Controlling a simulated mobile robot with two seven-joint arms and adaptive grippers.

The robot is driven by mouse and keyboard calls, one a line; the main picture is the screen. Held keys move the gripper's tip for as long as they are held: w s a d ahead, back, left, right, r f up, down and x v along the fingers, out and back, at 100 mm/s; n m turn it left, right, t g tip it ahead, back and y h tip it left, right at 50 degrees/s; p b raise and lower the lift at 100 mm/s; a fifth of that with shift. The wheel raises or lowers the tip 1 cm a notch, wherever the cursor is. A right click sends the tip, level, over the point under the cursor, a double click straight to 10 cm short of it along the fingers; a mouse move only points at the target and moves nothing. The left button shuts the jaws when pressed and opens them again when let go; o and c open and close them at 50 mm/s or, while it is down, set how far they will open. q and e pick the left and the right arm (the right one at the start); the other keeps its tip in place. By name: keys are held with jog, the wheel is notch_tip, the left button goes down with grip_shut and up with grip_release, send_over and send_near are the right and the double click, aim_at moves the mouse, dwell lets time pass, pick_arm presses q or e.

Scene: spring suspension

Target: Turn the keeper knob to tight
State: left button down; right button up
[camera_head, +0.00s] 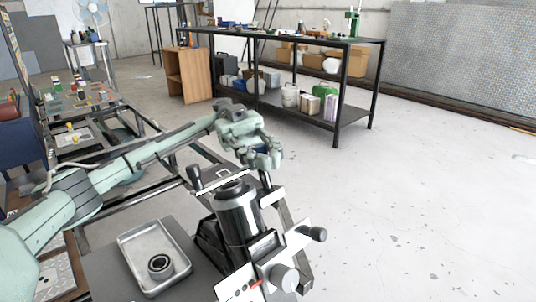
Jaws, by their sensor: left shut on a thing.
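My left gripper (262,157) reaches in from the left and is closed above the right side of a bench fixture. It appears to grip the top of a dark upright handle (266,180); the fingers hide the contact. A shiny metal cylinder (238,212) with a dark top stands in the fixture below and to the left of the gripper. A round silver knob (285,278) sits on a light panel (240,285) with a red mark, low and apart from the gripper. Another knob with a dark end (318,234) sticks out to the right. I cannot read any tight marking. My right gripper is not in view.
A metal tray (152,252) with a dark ring (160,266) lies left of the cylinder. A black handle (194,174) stands at the fixture's left. A black shelf table (355,88) stands at the back. The floor on the right is clear.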

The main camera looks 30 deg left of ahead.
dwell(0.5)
pick_arm(q)
jog(key=c, duration=1.3)
grip_release()
jog(key=shift+o, duration=0.2)
notch_tip(320, 180, up, 10)
